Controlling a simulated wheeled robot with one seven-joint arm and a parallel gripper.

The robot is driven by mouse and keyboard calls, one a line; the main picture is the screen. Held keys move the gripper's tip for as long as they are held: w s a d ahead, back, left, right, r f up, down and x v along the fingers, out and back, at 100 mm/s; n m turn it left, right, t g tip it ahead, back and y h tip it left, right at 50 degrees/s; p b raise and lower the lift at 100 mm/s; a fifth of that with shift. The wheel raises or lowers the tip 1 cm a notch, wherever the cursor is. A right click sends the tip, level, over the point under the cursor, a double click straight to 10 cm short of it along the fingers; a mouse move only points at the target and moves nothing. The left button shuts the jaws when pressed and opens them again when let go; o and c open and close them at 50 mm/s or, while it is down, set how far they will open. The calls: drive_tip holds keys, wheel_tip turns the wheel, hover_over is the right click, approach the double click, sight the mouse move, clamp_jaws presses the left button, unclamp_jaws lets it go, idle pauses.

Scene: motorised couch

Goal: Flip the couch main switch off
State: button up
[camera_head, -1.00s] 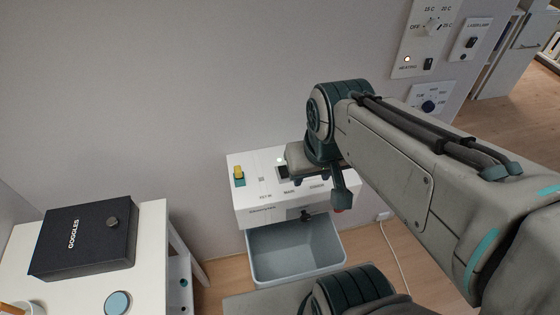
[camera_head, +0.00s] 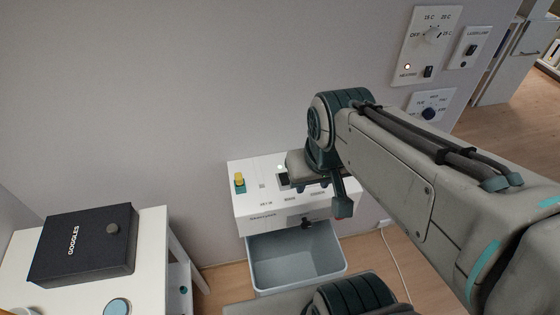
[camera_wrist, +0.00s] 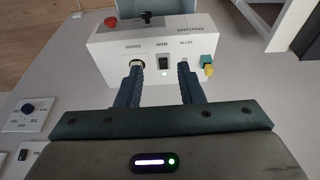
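The couch control box (camera_head: 250,205) is white and stands against the wall; it also shows upside down in the wrist view (camera_wrist: 110,45). Its main switch (camera_wrist: 165,60) is a black rocker on a white plate, labelled MAIN, with a lit green-white lamp (camera_wrist: 164,72) beside it. In the head view the switch (camera_head: 283,179) is partly covered by my wrist. My gripper (camera_wrist: 161,72) is open and empty. Its two dark fingers point at the box face, one on each side of the switch in the picture. I see no clear contact with the switch.
A red button (camera_wrist: 111,21) is at the box's far edge. A grey open bin (camera_head: 295,258) sits below. A side table holds a black goggles box (camera_head: 85,243).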

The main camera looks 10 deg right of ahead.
drive_tip(key=shift+w, duration=0.1)
drive_tip(key=c, duration=0.5)
drive_tip(key=shift+w, duration=0.25)
clamp_jaws()
drive_tip(key=w+f+g+b, duration=0.1)
drive_tip(key=w+f, duration=0.3)
drive_tip(key=w, duration=0.7)
drive_tip(key=w+f+g+b, duration=0.2)
drive_tip(key=w+f+g, duration=0.2)
drive_tip(key=w, duration=0.7)
drive_tip(key=shift+w, duration=0.3)
drive_tip(key=shift+d, duration=0.1)
